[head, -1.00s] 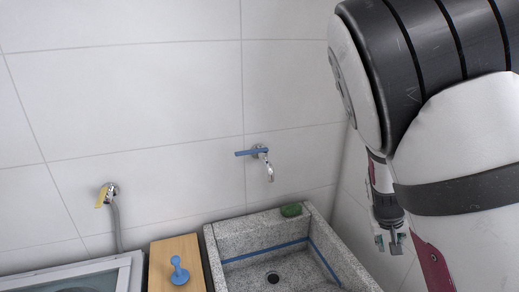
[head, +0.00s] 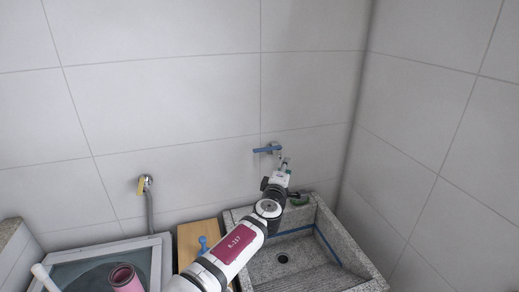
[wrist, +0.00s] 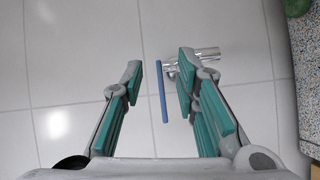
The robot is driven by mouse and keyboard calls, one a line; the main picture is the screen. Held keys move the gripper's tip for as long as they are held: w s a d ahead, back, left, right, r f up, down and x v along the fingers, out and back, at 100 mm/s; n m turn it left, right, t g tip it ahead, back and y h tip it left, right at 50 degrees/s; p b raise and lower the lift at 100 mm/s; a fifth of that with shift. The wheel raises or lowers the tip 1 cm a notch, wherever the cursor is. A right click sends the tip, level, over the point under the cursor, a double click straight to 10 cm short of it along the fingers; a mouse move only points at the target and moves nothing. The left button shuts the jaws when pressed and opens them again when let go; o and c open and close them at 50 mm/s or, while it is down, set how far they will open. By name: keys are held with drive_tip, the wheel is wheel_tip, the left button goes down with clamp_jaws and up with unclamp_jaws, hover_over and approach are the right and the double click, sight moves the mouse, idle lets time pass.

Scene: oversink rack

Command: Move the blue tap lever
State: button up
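The blue tap lever (head: 267,149) is a thin bar on the wall tap above the stone sink, pointing left in the head view. In the wrist view the lever (wrist: 163,92) stands upright in the picture between my two fingers, nearer the right one. The metal tap body (wrist: 206,54) shows behind and beyond the right finger. My gripper (wrist: 158,82) is open, with teal pads and nothing held. In the head view my gripper (head: 284,165) is just below and right of the lever, in front of the spout. Whether the right finger touches the tap is unclear.
The granite sink (head: 352,262) lies below, with a green object (head: 299,198) on its back rim. A yellow-handled tap (head: 144,184) with a hose is on the wall at left. A wooden board (head: 188,245) bears a blue knobbed object (head: 203,243). A pink cup (head: 125,278) is at lower left.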

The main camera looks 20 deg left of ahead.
sight(262, 151)
drive_tip(key=s+a+n+y, duration=0.3)
drive_tip(key=s+a, duration=0.1)
drive_tip(key=a, duration=0.4)
drive_tip(key=shift+w+a+b, duration=0.4)
drive_tip(key=shift+w+b, duration=0.65)
drive_tip(key=shift+w, duration=1.25)
drive_tip(key=shift+w+a+b, duration=0.45)
drive_tip(key=shift+w+b, duration=0.6)
drive_tip(key=shift+w, duration=1.25)
drive_tip(key=shift+w+a+b, duration=0.4)
drive_tip(key=shift+w+b, duration=0.65)
drive_tip(key=shift+w, duration=1.25)
clamp_jaws()
